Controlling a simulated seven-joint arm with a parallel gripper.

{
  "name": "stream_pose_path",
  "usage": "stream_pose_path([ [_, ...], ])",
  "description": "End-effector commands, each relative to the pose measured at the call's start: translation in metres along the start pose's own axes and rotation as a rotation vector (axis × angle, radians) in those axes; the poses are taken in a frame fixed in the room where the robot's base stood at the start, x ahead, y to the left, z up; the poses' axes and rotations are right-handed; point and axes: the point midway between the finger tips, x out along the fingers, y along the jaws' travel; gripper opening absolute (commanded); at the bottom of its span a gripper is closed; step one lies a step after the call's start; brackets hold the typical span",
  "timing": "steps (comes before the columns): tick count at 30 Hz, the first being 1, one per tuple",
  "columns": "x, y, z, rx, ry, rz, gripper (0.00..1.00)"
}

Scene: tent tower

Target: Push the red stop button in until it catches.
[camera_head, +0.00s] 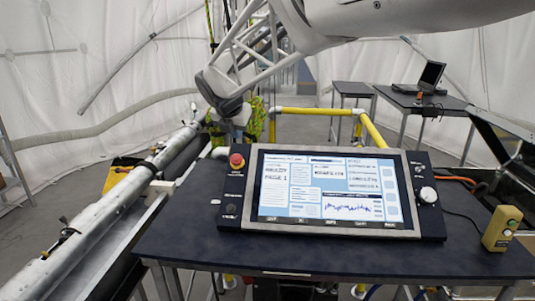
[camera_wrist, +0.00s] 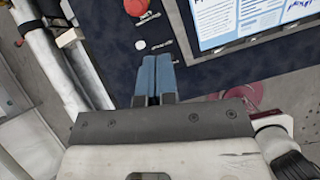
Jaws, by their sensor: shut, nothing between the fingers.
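The red stop button (camera_head: 237,160) sits at the upper left corner of the dark control panel (camera_head: 228,188), left of its lit screen (camera_head: 330,190). In the wrist view the red button (camera_wrist: 136,7) shows at the top edge, partly cut off. My gripper (camera_wrist: 154,60) has its two blue fingers together with nothing between them. In the wrist view the fingertips appear over the panel's dark face, below and a little right of the button, apart from it. In the head view my wrist hangs above and behind the button. How far in the button stands cannot be told.
A small white button (camera_wrist: 140,45) lies near my fingertips. A dark table (camera_head: 330,258) carries the panel and a yellow handheld box (camera_head: 502,228). A long metal pipe (camera_head: 85,230) runs along the left. Yellow rails (camera_head: 372,132) stand behind the panel. A laptop (camera_head: 430,78) sits farther back.

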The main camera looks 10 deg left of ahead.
Motion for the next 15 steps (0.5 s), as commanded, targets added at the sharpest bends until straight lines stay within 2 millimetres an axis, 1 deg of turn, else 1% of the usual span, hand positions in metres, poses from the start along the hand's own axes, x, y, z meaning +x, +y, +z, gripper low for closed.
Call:
stream_pose_path([
  [1, 0.002, 0.012, 0.001, -0.045, -0.005, 0.006, 0.00],
  [3, 0.004, 0.023, 0.002, -0.100, -0.012, 0.010, 0.00],
  [6, 0.006, 0.034, 0.003, -0.151, -0.019, 0.015, 0.00],
  [10, 0.007, 0.041, 0.004, -0.182, -0.023, 0.018, 0.00],
  [15, 0.007, 0.041, 0.004, -0.186, -0.024, 0.018, 0.00],
])
